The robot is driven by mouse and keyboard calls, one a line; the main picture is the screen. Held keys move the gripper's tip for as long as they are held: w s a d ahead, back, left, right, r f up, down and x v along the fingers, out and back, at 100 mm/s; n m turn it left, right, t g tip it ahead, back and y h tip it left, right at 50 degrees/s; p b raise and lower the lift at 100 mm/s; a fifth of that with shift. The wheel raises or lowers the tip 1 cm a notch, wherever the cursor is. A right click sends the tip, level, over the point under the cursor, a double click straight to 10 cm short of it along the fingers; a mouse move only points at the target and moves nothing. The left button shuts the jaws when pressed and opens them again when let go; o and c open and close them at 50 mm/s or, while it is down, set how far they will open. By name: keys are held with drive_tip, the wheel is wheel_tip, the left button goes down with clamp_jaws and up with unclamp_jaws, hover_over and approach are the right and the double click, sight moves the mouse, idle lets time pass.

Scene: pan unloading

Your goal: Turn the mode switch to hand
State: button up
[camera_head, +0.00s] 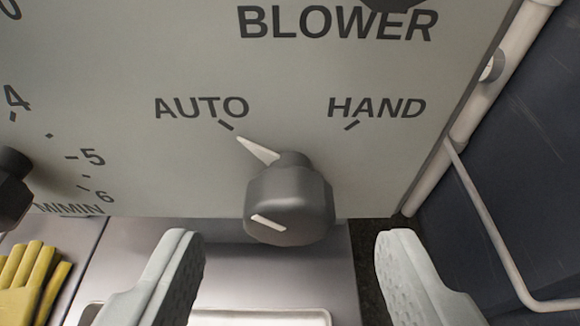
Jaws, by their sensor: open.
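The mode switch (288,200) is a dark grey knob with a pale pointer, low on a light grey panel (200,60). Its pointer is turned up and left to the mark by the AUTO label (201,107). The HAND label (377,107) with its mark is to the upper right of the knob. My gripper (287,250) is open and empty, its two pale fingers apart at the bottom of the view. The knob shows between and above the fingertips, with a gap on both sides; no contact shows.
Another dark knob (14,188) with a numbered scale is at the left edge. The BLOWER label (337,23) is above. Yellow gloves (32,280) lie on a metal surface at lower left. A pale pipe (500,80) and a bent rod (485,222) are at the right.

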sight(289, 227)
drive_tip(key=shift+x, duration=1.55)
drive_tip(key=c, duration=1)
drive_tip(key=shift+o, duration=0.2)
